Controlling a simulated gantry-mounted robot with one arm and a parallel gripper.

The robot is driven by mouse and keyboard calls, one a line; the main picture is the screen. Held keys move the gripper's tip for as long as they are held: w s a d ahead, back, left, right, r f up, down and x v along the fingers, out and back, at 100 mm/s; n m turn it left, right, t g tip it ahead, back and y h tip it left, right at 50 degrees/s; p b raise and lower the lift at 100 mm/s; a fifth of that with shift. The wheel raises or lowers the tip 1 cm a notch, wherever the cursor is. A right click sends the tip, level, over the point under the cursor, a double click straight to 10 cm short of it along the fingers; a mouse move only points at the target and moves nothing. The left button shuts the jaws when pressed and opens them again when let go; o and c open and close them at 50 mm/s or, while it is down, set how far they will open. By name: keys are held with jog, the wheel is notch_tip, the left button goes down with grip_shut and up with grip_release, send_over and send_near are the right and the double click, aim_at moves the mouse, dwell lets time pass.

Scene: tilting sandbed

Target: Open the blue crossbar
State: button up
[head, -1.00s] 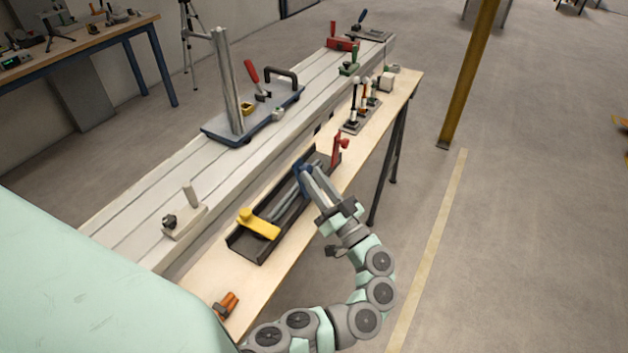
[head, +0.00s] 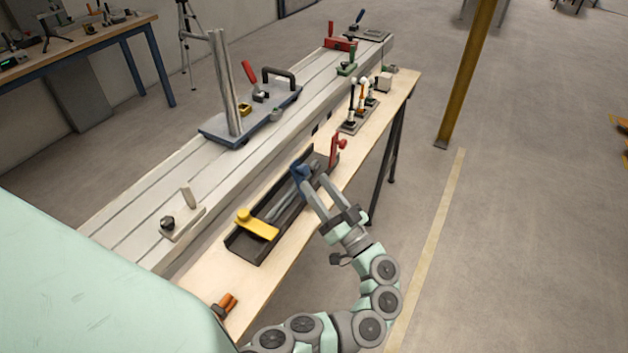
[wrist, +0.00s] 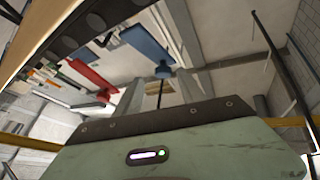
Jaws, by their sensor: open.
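The blue crossbar (head: 302,172) is at the far part of the dark channel tray (head: 236,243) on the bench, and its far end is hard to make out. In the wrist view the blue crossbar (wrist: 150,45) is a flat bar with a round knob facing me. My gripper (head: 312,181) is open, its two fingers spread just to the right of the blue crossbar. In the wrist view my gripper (wrist: 158,88) shows the knob ahead, near the gap between the fingers, with nothing held.
A yellow crossbar (head: 257,226) lies across the tray's near end. A red crossbar (head: 337,150) stands up at its far end. Grey rods (head: 284,207) lie in the tray. An orange clamp (head: 224,304) is on the bench nearby.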

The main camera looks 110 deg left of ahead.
jog(key=p+v, duration=0.1)
jog(key=v, duration=0.7)
jog(key=shift+w+d, duration=0.15)
jog(key=shift+w, duration=0.1)
jog(key=shift+f, duration=0.1)
jog(key=shift+c, duration=0.4)
